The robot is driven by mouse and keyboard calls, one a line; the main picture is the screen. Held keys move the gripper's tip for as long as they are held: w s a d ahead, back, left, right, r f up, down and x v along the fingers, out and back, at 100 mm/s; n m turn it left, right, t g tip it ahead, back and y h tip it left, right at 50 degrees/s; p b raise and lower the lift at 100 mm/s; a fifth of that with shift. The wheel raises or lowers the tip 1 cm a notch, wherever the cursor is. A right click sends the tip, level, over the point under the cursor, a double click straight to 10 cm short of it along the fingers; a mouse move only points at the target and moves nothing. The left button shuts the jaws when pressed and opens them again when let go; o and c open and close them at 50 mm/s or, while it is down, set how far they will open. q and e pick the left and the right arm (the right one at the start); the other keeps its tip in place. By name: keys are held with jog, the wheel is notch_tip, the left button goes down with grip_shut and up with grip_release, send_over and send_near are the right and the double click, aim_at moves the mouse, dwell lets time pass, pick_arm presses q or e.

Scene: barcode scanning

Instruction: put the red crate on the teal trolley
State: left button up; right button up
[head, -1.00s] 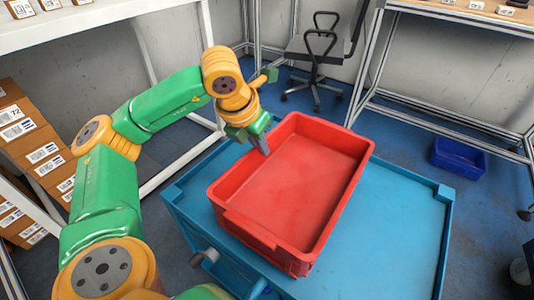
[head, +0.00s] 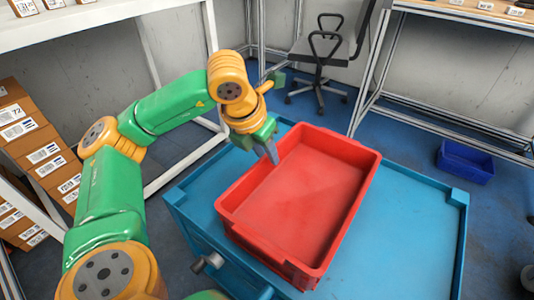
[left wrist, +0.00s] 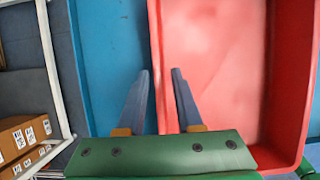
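The red crate (head: 300,195) is upright and empty, over the top of the teal trolley (head: 405,235). I cannot tell whether its base touches the trolley top. My left gripper (head: 272,152) is at the crate's far left wall. My right gripper is not in view.
A white-framed table (head: 100,25) stands at the left with labelled cardboard boxes (head: 35,140) below it. A dark chair (head: 325,50) and another table (head: 470,20) are behind. A blue bin (head: 466,160) lies on the floor at the right. The trolley's right side is clear.

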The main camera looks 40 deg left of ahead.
pick_arm(q)
jog(key=p+v, duration=0.3)
jog(key=v, duration=0.7)
jog(key=shift+r, duration=0.15)
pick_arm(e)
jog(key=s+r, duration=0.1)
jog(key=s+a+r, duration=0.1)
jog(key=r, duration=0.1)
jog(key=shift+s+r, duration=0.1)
pick_arm(q)
jog(key=shift+s, duration=0.15)
